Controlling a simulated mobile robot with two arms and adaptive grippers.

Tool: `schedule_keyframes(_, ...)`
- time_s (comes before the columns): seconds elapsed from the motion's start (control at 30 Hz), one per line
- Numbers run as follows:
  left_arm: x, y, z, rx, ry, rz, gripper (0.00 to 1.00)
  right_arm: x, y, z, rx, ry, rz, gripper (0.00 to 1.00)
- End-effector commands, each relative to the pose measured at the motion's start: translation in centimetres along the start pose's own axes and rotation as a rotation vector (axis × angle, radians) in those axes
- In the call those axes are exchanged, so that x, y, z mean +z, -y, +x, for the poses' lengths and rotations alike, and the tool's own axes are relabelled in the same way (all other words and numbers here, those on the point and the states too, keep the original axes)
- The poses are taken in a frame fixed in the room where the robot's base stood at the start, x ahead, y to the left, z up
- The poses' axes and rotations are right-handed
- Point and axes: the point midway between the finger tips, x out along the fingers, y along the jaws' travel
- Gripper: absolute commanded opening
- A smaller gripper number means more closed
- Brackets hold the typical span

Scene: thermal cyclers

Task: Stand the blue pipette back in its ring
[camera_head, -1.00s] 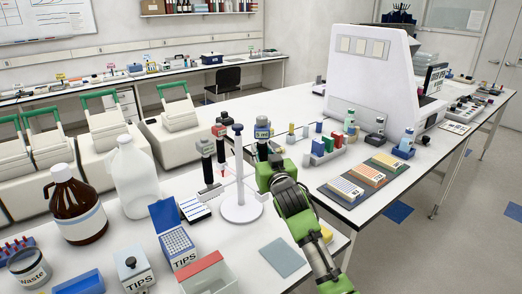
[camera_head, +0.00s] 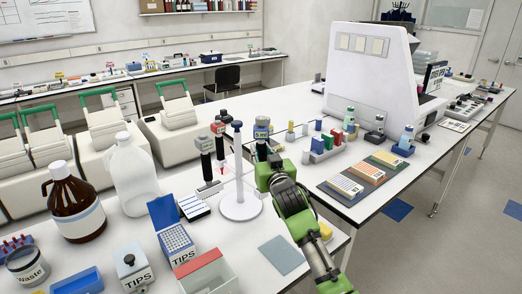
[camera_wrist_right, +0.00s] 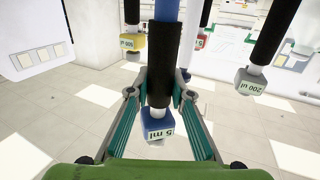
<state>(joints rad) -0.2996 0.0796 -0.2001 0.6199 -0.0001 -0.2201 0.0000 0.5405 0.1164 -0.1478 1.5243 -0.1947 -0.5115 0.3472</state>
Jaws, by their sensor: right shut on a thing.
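My right gripper (camera_head: 266,168) is shut on the blue pipette (camera_head: 262,128), which is upright with its 5 ml head above the fingers. In the right wrist view the pipette's blue 5 ml head (camera_wrist_right: 158,122) and black body stand between the teal fingers (camera_wrist_right: 157,100). The white stand (camera_head: 240,205), with its blue-topped post, is just left of the gripper. A red-marked pipette (camera_head: 205,144) and a grey-headed pipette (camera_head: 218,128) hang on its left side. The empty ring and the held pipette's tip are hidden. My left gripper is not in view.
The right wrist view also shows a yellow pipette (camera_wrist_right: 132,42) and the grey 200 µl pipette (camera_wrist_right: 249,80) near the held one. A tip box (camera_head: 175,240) and a red-lidded box (camera_head: 205,270) stand in front. A tube rack (camera_head: 322,148) is behind right.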

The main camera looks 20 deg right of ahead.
Motion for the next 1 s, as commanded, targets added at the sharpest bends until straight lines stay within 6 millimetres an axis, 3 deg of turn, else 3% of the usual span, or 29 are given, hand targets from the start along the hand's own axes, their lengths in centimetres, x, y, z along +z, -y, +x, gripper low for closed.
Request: schedule_keyframes(1.0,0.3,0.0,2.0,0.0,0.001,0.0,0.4,3.1,0.0,0.0,0.0,-0.001,0.0,0.14)
